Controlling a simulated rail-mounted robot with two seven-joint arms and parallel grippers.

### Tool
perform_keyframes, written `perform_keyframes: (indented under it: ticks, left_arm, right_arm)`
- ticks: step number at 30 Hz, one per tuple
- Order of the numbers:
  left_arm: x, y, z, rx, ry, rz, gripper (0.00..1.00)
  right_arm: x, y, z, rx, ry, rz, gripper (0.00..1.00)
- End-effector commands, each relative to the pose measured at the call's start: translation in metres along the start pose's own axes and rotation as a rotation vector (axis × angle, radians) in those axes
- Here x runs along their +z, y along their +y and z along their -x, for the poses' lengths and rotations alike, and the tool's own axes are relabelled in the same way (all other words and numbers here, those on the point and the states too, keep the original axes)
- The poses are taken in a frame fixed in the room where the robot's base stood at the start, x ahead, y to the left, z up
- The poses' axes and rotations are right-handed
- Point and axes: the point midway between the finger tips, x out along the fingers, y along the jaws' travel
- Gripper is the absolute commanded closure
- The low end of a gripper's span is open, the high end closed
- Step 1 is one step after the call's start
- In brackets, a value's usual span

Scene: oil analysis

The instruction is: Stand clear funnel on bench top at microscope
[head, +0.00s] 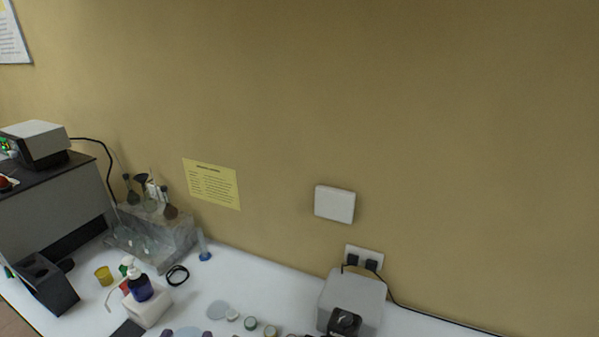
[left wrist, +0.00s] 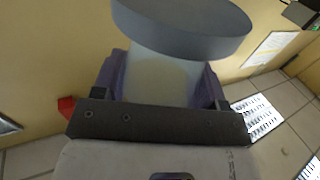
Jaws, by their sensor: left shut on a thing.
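My left gripper (left wrist: 160,82) is shut on a piece with a wide grey-blue round top and a translucent body, which I take to be the clear funnel (left wrist: 182,28). Its purple fingers sit on either side of the translucent body in the left wrist view. In the head view, the gripper's fingertips (head: 187,334) and the pale round top just show at the bottom edge. The lower part of the piece is hidden. I cannot make out a microscope for sure in either view. My right gripper is not in view.
The white bench top (head: 268,283) runs along the yellow wall. A grey box with a black knob (head: 352,297) stands at right.

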Motion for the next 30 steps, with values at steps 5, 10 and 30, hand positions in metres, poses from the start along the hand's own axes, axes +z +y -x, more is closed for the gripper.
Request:
perform_keyframes:
  ticks: [5,10,30]
  left_arm:
    - [-0.043,0.000,0.000,-0.001,0.000,0.001,0.57]
    - [-0.059,0.000,0.000,-0.001,0.000,0.000,0.57]
    - [-0.035,0.010,-0.007,0.008,0.005,0.001,0.57]
  right_arm:
    - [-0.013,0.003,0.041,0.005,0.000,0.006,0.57]
    - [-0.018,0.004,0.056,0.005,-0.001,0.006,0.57]
    - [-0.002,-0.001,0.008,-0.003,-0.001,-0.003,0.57]
